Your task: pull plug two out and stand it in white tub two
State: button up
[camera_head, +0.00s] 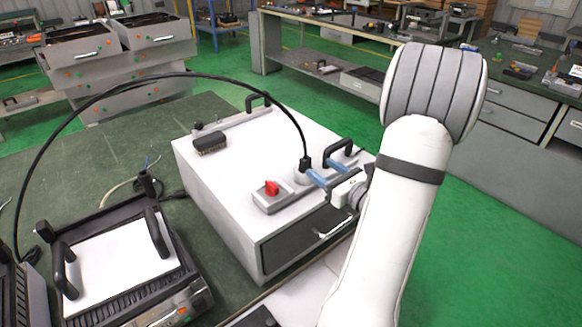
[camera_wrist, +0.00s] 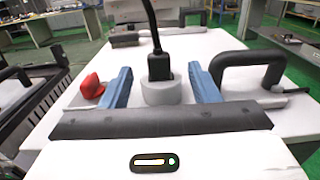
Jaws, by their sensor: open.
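A black plug (camera_head: 305,163) with a long black cable stands upright on top of the white box, at its right side. In the wrist view the plug (camera_wrist: 159,66) sits in a round light-grey socket (camera_wrist: 162,92). My gripper (camera_head: 327,174) is open, with one blue finger on each side of the plug and socket. In the wrist view gaps show between both fingers and the plug, so my gripper (camera_wrist: 160,86) holds nothing. I cannot make out a number on the plug. I cannot pick out a white tub in either view.
The white box (camera_head: 215,180) carries a red knob (camera_head: 271,188), a black brush (camera_head: 210,143) and black handles, one (camera_wrist: 248,75) close right of my gripper. The cable arcs left towards a black unit (camera_head: 105,255) with a white plate and two handles. Green floor lies right.

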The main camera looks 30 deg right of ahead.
aim_at(308, 161)
jog(key=w, duration=0.2)
jog(key=w+a, duration=0.1)
jog(key=w, duration=0.2)
jog(key=w+p, duration=0.1)
jog(key=w, duration=0.1)
jog(key=shift+w+a+f, duration=0.15)
jog(key=shift+w+f, duration=0.1)
jog(key=shift+w, duration=0.05)
jog(key=c, duration=1)
notch_tip(308, 161, up, 10)
jog(key=shift+r, duration=0.1)
jog(key=shift+c, duration=0.2)
